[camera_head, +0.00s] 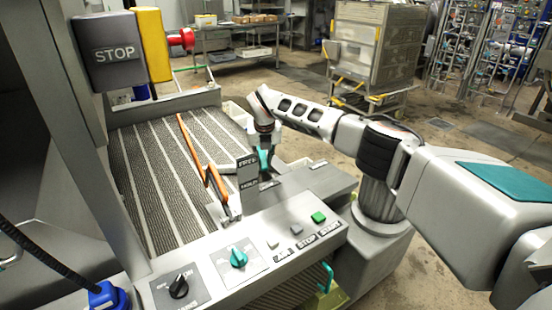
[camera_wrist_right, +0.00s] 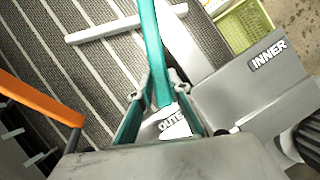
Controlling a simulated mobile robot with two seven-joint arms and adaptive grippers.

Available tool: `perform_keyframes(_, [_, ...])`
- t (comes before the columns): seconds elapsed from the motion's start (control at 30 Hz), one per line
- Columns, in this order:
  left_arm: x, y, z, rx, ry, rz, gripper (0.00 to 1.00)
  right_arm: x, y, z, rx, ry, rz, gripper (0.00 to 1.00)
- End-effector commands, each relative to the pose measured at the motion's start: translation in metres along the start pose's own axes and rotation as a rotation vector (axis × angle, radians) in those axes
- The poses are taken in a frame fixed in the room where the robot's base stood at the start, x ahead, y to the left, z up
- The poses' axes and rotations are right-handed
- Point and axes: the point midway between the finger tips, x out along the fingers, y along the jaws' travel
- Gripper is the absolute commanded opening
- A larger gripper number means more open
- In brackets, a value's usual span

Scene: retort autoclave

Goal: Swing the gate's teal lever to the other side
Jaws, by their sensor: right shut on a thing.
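The teal lever (camera_wrist_right: 153,50) rises from beside the OUTER label (camera_wrist_right: 170,120) in the right wrist view and runs up out of the top of the picture. My right gripper (camera_wrist_right: 160,100) is shut on it, with a finger on each side. In the head view only a little of my right gripper (camera_head: 264,160) shows below my wrist, behind a small upright sign, so the lever is mostly hidden. The INNER label (camera_wrist_right: 270,55) is on the grey housing to the right, apart from the lever. My left gripper is not in view.
An orange bar (camera_head: 190,145) stretches along the ribbed conveyor (camera_head: 150,190). A control panel with a teal knob (camera_head: 238,257) and a green button (camera_head: 318,217) is in front. A STOP box (camera_head: 112,55) stands at upper left. A rack cart (camera_head: 375,45) is behind.

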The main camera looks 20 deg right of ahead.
Motion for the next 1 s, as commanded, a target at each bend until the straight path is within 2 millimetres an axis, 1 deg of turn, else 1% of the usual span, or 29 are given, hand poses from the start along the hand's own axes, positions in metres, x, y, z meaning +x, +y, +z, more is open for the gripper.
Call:
perform_keyframes(0.03, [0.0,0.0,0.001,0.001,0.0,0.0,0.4,0.0,0.006,0.001,0.016,-0.001,-0.006,0.0])
perform_keyframes(0.2, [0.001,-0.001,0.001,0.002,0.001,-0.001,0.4,0.0,0.015,0.001,0.063,-0.002,-0.025,0.0])
perform_keyframes(0.77, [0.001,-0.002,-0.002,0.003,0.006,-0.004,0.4,-0.001,0.02,0.002,0.091,-0.003,-0.033,0.0])
perform_keyframes(0.8, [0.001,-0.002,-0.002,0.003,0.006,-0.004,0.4,-0.001,0.021,0.002,0.091,-0.003,-0.033,0.26])
perform_keyframes(0.83, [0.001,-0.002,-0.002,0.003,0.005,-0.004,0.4,-0.001,0.021,0.002,0.09,-0.003,-0.033,0.33])
perform_keyframes(0.87, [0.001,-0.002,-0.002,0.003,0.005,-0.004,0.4,-0.001,0.021,0.002,0.09,-0.002,-0.033,0.35])
perform_keyframes(1.0, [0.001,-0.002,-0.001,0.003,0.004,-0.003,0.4,-0.001,0.02,0.002,0.09,-0.001,-0.034,0.35])
